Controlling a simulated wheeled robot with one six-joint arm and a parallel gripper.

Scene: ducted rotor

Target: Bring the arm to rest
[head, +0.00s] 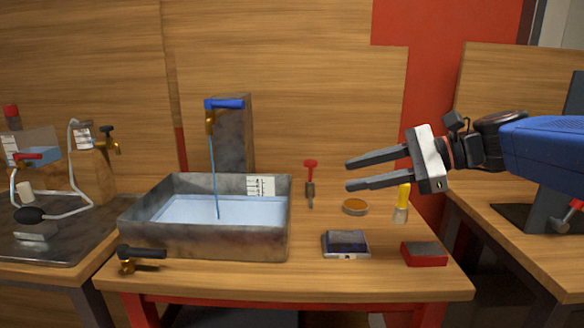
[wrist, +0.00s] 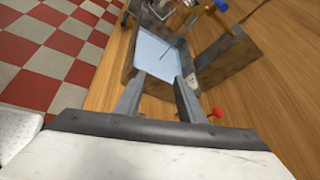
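My gripper (head: 347,175) is at the right in the head view, raised above the right part of the wooden table and pointing left. Its two grey fingers are apart with nothing between them. In the wrist view the open fingers (wrist: 158,88) point toward the water-filled metal basin. My blue arm extends in from the right edge of the head view.
The metal basin (head: 205,245) fills the table's left half; a blue-handled tap (head: 222,104) runs water into it. A red-handled valve (head: 310,180) stands behind.

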